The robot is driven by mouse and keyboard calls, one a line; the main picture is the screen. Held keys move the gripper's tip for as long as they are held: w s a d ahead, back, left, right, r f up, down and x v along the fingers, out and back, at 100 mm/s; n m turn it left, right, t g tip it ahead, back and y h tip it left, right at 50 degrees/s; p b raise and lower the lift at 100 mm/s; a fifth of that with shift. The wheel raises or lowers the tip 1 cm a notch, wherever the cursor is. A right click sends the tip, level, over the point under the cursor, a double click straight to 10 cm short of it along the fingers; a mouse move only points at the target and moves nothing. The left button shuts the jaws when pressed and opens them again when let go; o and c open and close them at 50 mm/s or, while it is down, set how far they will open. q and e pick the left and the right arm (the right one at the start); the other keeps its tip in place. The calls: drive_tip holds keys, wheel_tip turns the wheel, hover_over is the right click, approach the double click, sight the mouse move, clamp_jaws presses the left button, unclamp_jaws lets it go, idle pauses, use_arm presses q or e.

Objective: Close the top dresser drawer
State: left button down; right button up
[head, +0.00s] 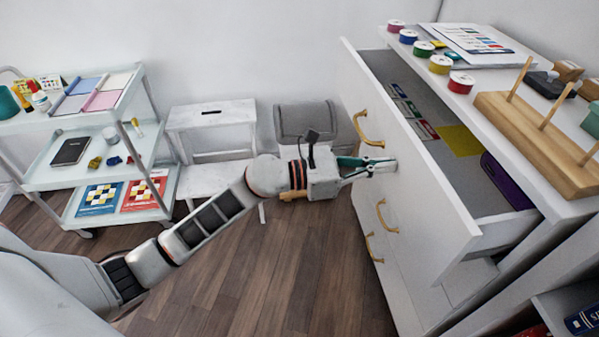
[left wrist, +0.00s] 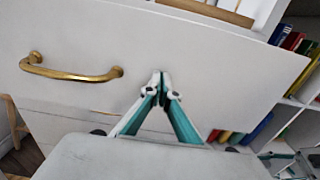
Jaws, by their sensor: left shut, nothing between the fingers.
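The white dresser's top drawer (head: 412,150) stands pulled out, with its inside open to view in the head view. Its front panel (left wrist: 215,75) fills much of the left wrist view. A brass handle (head: 367,128) is on that front; it also shows in the left wrist view (left wrist: 70,70). My left gripper (head: 392,163) is shut and empty, its tips at the drawer front, to the right of the handle in the left wrist view (left wrist: 158,78). I cannot tell whether the tips touch the panel. My right gripper is not in view.
Inside the drawer are a yellow sheet (head: 459,140), colored cards and a purple item (head: 505,180). Thread spools (head: 440,64) and a wooden spool rack (head: 530,135) stand on the dresser top. A white stool (head: 211,130) and a shelved cart (head: 100,172) are at left. The wood floor (head: 270,270) is clear.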

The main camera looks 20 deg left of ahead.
use_arm(q)
drive_tip(key=x, duration=1.2)
drive_tip(key=shift+w+d+f, duration=0.15)
drive_tip(key=shift+w+d, duration=0.1)
drive_tip(key=shift+d, duration=0.05)
drive_tip(key=shift+w+d, duration=0.35)
drive_tip(key=shift+d, duration=0.15)
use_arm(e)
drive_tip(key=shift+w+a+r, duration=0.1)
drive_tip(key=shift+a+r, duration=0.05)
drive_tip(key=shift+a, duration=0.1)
use_arm(q)
drive_tip(key=shift+w+d+r, duration=0.1)
drive_tip(key=shift+r, duration=0.15)
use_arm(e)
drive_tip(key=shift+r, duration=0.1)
